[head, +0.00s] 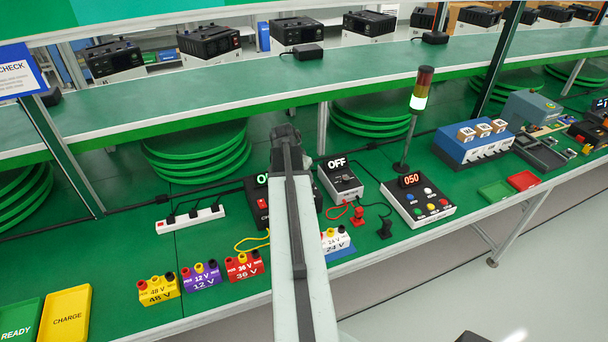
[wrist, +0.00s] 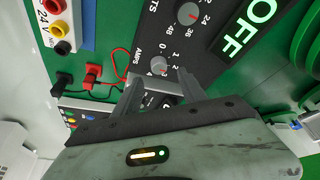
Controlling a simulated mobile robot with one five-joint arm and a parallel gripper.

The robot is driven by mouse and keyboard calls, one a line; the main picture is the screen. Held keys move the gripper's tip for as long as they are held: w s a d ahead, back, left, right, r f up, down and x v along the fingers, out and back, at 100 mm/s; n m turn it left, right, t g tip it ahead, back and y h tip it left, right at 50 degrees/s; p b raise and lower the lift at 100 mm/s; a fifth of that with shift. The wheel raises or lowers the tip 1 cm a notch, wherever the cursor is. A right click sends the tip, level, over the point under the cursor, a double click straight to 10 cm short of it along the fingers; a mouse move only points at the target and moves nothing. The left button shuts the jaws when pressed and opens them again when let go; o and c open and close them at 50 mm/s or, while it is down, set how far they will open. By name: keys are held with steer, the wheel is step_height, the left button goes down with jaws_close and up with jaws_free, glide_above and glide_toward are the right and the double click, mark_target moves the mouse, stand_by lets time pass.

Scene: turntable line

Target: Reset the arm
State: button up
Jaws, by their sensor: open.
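My arm (head: 300,255) reaches forward from the bottom of the head view, over the green bench. Its dark far end (head: 287,150) is above the bench, and the fingers cannot be made out there. In the wrist view my gripper (wrist: 160,88) is open, with its two grey fingers apart and nothing seen held between them. The fingers are in front of a dark panel with knobs (wrist: 187,14) and a lit OFF sign (wrist: 247,28). I cannot tell whether they touch it.
A charger reading OFF (head: 340,182) and a control box (head: 418,203) with a light tower (head: 421,88) stand to the right. Coloured voltage blocks, including a yellow one (head: 158,290), and a power strip (head: 190,220) lie left. A raised shelf (head: 230,85) crosses behind.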

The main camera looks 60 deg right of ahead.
steer(key=shift+v, duration=0.9)
steer(key=w+a+n+t+y, duration=0.1)
steer(key=w+a+n, duration=0.2)
steer(key=w+a, duration=0.85)
steer(key=w+a+n+t, duration=0.1)
steer(key=w+a+n, duration=0.2)
steer(key=w+a, duration=0.85)
steer(key=s+a+f+n+y, duration=0.1)
steer(key=a+n, duration=0.2)
steer(key=a, duration=1.5)
steer(key=s+a+n+g+y, duration=0.1)
steer(key=s+a+n, duration=0.2)
steer(key=a, duration=0.4)
steer(key=s+a+n+g+y, duration=0.1)
steer(key=s+a+n, duration=0.3)
steer(key=a+n, duration=0.2)
steer(key=shift+a+f, duration=0.45)
steer(key=shift+a, duration=0.7)
